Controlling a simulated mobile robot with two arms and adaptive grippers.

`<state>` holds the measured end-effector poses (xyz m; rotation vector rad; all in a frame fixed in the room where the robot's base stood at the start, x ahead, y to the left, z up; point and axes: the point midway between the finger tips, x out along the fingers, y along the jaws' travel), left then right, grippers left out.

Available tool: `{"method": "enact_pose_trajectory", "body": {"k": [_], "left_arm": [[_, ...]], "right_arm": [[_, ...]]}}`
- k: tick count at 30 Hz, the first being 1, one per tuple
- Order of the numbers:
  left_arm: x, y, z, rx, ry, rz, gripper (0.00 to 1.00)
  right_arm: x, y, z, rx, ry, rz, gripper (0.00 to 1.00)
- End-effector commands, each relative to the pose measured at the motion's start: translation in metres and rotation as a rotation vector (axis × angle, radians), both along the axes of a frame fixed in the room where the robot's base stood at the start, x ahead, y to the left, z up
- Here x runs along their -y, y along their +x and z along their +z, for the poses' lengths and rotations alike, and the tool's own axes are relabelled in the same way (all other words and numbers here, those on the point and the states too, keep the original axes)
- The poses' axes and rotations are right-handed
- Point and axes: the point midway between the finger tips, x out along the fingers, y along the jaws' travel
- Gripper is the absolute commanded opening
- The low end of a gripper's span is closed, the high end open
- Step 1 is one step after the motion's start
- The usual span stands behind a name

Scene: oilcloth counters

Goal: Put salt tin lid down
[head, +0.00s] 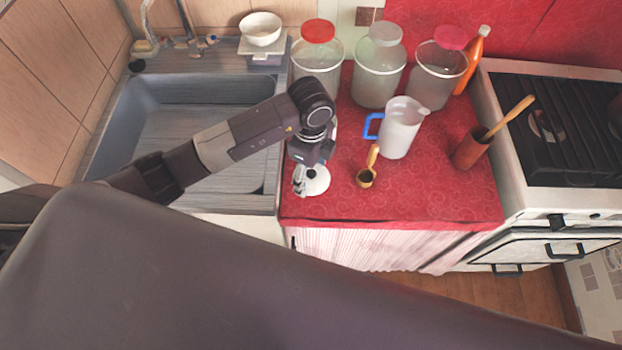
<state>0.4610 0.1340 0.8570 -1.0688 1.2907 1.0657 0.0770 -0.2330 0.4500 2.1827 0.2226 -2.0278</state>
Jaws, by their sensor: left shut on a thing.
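A round white lid (319,182) is at the front left of the red counter, low over it or on it; I cannot tell whether it touches the cloth. My left gripper (301,184) points down at the lid's left side and is shut on it. The gripper and wrist cover part of the lid. I cannot pick out the salt tin for sure; a pale rim (334,130) shows just behind my left wrist, mostly hidden. My right gripper is not in view.
A wooden scoop (366,178) lies right of the lid, with a white jug (401,128) behind it. Several lidded jars (378,76) line the back. A brown utensil pot (470,150) stands near the stove (560,135). The sink (195,130) is left. The counter's front right is clear.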

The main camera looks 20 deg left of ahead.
Motion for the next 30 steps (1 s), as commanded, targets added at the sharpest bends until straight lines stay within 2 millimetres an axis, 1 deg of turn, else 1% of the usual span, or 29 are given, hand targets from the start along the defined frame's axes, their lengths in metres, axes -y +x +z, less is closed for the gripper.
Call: {"method": "enact_pose_trajectory", "body": {"k": [2,5,9,11,14,20,23,24,28,30], "left_arm": [[0.001,0.0,-0.004,0.0,-0.001,0.0,0.48],[0.0,-0.001,-0.017,-0.003,0.0,-0.001,0.48],[0.0,-0.001,-0.038,-0.003,0.0,0.0,0.48],[0.0,0.0,-0.043,-0.001,0.0,-0.001,0.48],[0.0,0.0,-0.046,0.002,0.0,-0.002,0.48],[0.0,0.0,-0.047,0.001,0.0,-0.001,0.48],[0.0,0.0,-0.05,0.001,-0.001,-0.001,0.48],[0.0,0.0,-0.05,0.001,-0.001,-0.001,0.69],[0.0,0.0,-0.049,0.001,-0.001,-0.001,0.83],[0.0,0.0,-0.049,0.001,-0.001,-0.001,0.84]], "right_arm": [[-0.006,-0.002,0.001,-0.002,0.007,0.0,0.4],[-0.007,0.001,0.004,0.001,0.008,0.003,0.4],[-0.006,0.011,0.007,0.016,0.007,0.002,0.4],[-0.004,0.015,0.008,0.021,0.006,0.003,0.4],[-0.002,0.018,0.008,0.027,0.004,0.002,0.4],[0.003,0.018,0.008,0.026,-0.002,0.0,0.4],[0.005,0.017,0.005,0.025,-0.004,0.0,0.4],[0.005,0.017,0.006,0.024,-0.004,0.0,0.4],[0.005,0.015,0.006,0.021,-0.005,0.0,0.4],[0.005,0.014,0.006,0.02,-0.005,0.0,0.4]]}}
